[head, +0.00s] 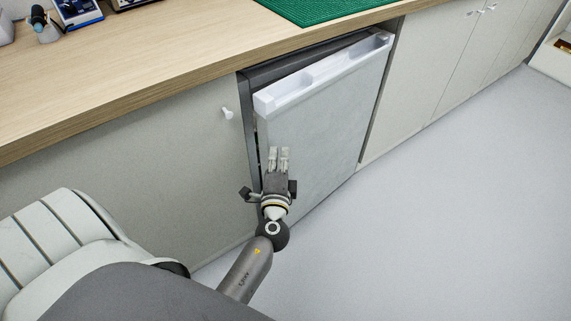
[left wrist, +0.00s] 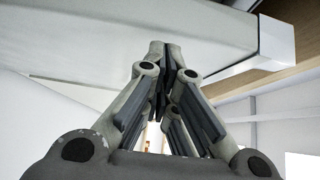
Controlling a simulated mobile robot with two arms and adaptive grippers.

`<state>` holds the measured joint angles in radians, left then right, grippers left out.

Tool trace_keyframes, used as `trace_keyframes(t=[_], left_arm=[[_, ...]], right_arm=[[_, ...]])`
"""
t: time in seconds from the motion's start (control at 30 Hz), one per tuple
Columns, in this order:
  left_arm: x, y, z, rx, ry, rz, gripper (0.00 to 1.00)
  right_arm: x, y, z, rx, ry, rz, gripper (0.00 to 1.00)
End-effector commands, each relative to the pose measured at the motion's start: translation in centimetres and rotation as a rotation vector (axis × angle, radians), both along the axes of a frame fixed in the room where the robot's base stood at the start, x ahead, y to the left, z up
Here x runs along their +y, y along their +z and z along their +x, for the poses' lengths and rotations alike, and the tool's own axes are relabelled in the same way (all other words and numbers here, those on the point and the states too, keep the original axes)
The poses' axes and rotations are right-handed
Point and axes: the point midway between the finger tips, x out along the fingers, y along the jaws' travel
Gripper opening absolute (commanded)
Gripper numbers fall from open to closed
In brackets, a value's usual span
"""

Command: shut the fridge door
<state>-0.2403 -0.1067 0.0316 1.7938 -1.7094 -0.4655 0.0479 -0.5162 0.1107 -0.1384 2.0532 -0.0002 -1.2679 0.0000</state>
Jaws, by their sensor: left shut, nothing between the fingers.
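The fridge door (head: 320,125) is a pale grey panel with a white top edge, under the counter. It stands slightly ajar, with a wider gap to the dark fridge body (head: 248,85) at its left side than at its right. My left gripper (head: 279,153) is shut and empty, in front of the door's lower left part; I cannot tell whether it touches. In the left wrist view its closed fingers (left wrist: 165,60) point toward the pale door (left wrist: 110,30), whose white corner (left wrist: 270,42) shows at right. My right gripper is not in view.
The wooden counter (head: 130,75) runs above the fridge, with a green mat (head: 325,8) and a cup of tools (head: 42,25) on it. Grey cabinets with white knobs (head: 227,113) flank the fridge. The floor (head: 450,220) at right is clear.

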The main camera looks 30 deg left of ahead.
Motion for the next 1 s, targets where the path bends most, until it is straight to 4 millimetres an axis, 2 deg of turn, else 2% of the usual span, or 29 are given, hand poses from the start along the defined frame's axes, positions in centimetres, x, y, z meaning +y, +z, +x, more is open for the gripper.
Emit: trace_keyframes(t=[0.13,0.53,0.67,0.8,0.9,1.0], left_arm=[[0.7,0.0,0.2,0.0,-0.001,0.001,0.0],[1.2,0.0,0.2,0.001,-0.005,0.003,0.0],[2.9,-0.1,0.5,0.002,-0.034,0.006,0.0],[5.6,-0.1,1.1,0.002,-0.086,0.007,0.0],[7.2,-0.2,1.5,0.003,-0.118,0.005,0.0],[6.8,-0.2,1.4,0.002,-0.115,-0.001,0.0]], right_arm=[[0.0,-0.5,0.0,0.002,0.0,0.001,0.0],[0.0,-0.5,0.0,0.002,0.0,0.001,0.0],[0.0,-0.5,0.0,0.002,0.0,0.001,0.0],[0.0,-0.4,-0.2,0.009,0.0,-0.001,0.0],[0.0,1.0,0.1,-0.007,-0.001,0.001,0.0],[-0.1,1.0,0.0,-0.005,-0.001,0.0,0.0]])
